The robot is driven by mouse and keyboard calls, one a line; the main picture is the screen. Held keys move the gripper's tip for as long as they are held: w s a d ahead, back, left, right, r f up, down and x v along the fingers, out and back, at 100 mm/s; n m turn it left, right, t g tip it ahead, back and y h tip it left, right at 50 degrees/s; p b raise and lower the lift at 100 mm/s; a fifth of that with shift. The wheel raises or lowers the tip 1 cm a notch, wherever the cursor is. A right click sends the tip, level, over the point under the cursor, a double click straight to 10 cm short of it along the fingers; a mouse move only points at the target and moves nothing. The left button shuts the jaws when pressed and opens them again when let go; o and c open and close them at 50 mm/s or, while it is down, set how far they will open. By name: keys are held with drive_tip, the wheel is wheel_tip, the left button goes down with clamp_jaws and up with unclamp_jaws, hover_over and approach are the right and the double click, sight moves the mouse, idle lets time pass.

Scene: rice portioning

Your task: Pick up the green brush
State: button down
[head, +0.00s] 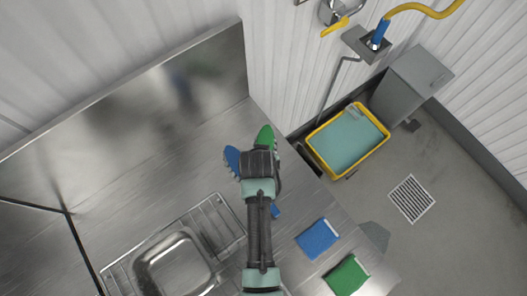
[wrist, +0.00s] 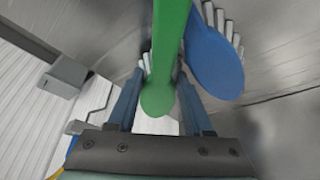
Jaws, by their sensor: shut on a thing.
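In the head view the green brush (head: 266,136) sticks out beyond my gripper (head: 262,150), over the steel counter. Most of its handle is hidden there by my gripper. I cannot tell whether the brush touches the counter.
A blue brush (head: 232,158) lies just left of my gripper, close beside the green one. A blue pad (head: 318,239) and a green pad (head: 347,275) lie at the lower right. A sink (head: 175,265) is at the lower left. A yellow-rimmed tub (head: 377,124) stands beyond the counter.

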wheel_tip(320, 180, up, 10)
drive_tip(key=shift+b, duration=0.55)
